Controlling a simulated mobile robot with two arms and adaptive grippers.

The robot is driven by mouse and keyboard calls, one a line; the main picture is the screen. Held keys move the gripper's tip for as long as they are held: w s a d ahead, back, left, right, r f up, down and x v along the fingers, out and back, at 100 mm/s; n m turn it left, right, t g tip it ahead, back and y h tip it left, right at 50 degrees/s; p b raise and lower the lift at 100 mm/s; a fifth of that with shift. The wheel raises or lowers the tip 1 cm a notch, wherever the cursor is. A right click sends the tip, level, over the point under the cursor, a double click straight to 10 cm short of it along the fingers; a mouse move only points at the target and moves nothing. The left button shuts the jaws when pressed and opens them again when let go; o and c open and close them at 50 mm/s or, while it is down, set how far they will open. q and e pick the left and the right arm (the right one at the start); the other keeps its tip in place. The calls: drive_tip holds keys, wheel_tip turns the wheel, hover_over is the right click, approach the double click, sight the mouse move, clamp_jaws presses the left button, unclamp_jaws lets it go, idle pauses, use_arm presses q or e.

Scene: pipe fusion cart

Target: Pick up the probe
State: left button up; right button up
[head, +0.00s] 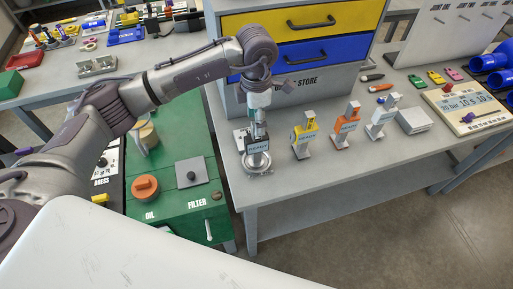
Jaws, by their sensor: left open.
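My left gripper (259,128) reaches in from the upper left and points down at the front left of the grey table. It is open. Directly below it, and partly hidden by it, is a grey upright device with a dark label on a round metal base (257,162). I cannot tell whether the fingers touch it. To its right stand a yellow device (304,134), an orange device (345,126) and a white device (379,120), each upright with a small label. I cannot tell for sure which is the probe. My right gripper is not in view.
A drawer cabinet (303,52) with yellow and blue drawers rises close behind the gripper. The green cart (172,225) is left of the table (300,177). A cream panel with readouts (467,105) sits at right. The table's front strip is clear.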

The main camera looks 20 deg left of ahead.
sight(257, 144)
use_arm(q)
drive_tip(key=f+p, duration=0.2)
drive_tip(key=f, duration=0.1)
drive_tip(key=f+p, duration=0.1)
drive_tip(key=shift+s+d+f, duration=0.2)
drive_tip(key=shift+s+f, duration=0.05)
drive_tip(key=shift+s, duration=0.15)
drive_tip(key=shift+f, duration=0.5)
drive_tip(key=shift+c, duration=0.3)
clamp_jaws()
